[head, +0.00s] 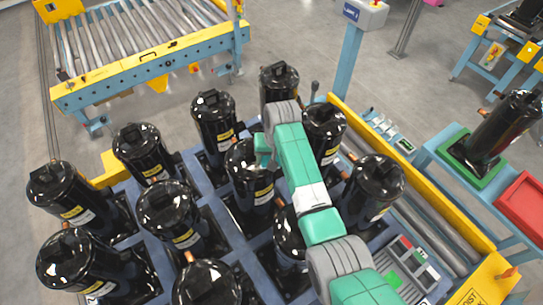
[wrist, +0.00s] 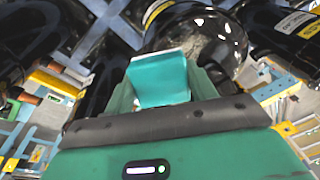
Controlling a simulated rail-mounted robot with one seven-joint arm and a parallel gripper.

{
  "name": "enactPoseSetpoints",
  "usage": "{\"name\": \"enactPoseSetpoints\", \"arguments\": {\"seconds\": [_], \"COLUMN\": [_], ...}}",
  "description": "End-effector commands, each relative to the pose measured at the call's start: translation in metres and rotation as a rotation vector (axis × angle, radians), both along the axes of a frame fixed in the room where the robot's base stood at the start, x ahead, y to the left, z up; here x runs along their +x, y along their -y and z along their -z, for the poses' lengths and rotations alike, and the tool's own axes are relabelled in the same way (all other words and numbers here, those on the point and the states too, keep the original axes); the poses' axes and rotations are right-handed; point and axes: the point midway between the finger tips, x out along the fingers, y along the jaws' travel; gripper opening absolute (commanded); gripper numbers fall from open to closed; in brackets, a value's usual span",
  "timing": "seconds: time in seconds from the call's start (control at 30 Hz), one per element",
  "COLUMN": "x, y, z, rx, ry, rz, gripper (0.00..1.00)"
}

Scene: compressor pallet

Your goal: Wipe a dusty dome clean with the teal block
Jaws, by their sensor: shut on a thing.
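My gripper (wrist: 160,90) is shut on the teal block (wrist: 158,72), which shows between the fingers in the wrist view. Just beyond the block is a black, glossy compressor dome (wrist: 222,42) with a yellow label band; I cannot tell whether block and dome touch. In the head view my green and grey arm reaches over the pallet. Its green end (head: 263,149) hangs above a black compressor (head: 248,178) in the middle, hiding part of its top.
Several upright black compressors, such as one at the left (head: 65,190), stand close together on the blue pallet (head: 225,205). A roller conveyor (head: 150,60) is at the back left. Another compressor (head: 500,130) stands on a green pad at right, near a red tray (head: 525,200).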

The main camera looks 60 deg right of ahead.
Motion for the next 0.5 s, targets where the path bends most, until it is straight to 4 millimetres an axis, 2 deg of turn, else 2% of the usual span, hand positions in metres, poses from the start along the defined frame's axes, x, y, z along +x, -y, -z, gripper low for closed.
{"name": "enactPoseSetpoints", "arguments": {"seconds": [0.33,0.5], "x": [0.002,0.008], "y": [0.0,-0.011], "z": [0.004,0.001], "rx": [0.0,0.001], "ry": [0.0,-0.001], "rz": [-0.001,-0.001], "gripper": [0.27,0.27]}}
